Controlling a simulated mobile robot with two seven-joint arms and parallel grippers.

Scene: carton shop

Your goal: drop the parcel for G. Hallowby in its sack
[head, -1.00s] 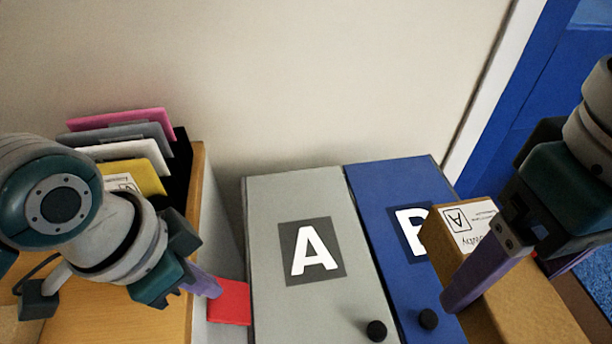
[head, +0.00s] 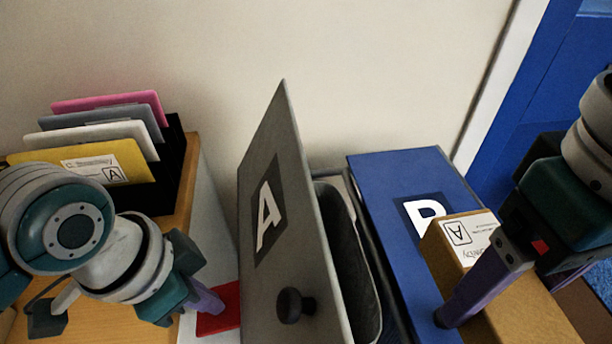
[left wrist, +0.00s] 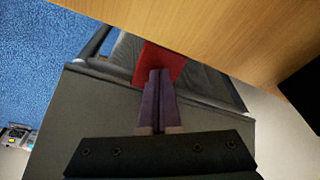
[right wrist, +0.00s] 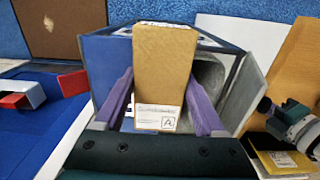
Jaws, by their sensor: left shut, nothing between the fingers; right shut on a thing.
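The parcel (head: 465,270) is a tan box with a white label marked A; the name on it is only partly legible. My right gripper (right wrist: 160,75) is shut on the parcel, holding it over the blue lid B (head: 405,180). The grey lid A (head: 265,190) stands raised and tilted, with a dark knob. Beside it shows part of a dark grey sack (head: 350,265) in the opening; its bottom is hidden. My left gripper (head: 214,302) is shut and empty at a red tab (head: 220,318) left of lid A; the tab also shows in the left wrist view (left wrist: 163,62).
A black rack (head: 172,165) with pink, grey, white and yellow envelopes stands on a wooden top (head: 185,215) at the left. A wall is behind. Lid B is down. A blue door (head: 560,110) is at the right.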

